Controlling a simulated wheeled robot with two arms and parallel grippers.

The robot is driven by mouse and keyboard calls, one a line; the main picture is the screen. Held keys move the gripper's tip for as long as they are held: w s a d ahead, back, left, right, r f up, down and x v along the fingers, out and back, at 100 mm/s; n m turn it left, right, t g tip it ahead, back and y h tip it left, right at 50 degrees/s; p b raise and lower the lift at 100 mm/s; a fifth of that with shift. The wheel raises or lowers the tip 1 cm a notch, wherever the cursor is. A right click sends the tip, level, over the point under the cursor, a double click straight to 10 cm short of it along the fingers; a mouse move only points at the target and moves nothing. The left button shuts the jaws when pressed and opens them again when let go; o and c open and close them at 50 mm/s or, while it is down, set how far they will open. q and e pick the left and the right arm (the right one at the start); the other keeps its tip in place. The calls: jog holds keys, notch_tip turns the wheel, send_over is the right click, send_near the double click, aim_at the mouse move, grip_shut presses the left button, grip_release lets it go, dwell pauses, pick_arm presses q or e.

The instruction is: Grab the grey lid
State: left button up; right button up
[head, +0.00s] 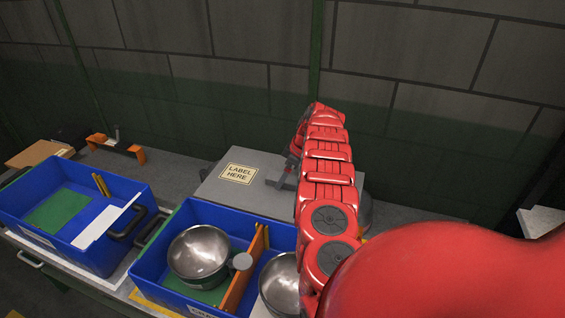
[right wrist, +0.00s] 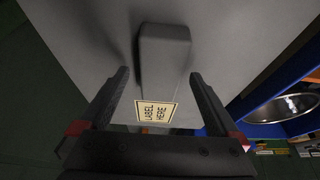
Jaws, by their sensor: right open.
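The grey lid (head: 262,164) lies flat on the bench at the back, behind the blue crates, with a "LABEL HERE" tag (head: 238,174) on its left part. My right gripper (head: 284,178) is over the lid's right part, partly hidden by my red arm. In the right wrist view the grey lid (right wrist: 85,25) fills the upper part. Its raised grey handle (right wrist: 165,48) stands between the two open fingers of my right gripper (right wrist: 158,75), with a gap on both sides. My left gripper is not in view.
A blue crate (head: 146,265) in front of the lid holds metal bowls (head: 199,252) and an orange divider (head: 243,276). Another blue crate (head: 83,262) stands at left. An orange bracket (head: 118,147) sits at back left. A wall rises behind the bench.

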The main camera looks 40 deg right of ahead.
grip_shut()
dwell(0.4)
jog(key=shift+r, duration=0.1)
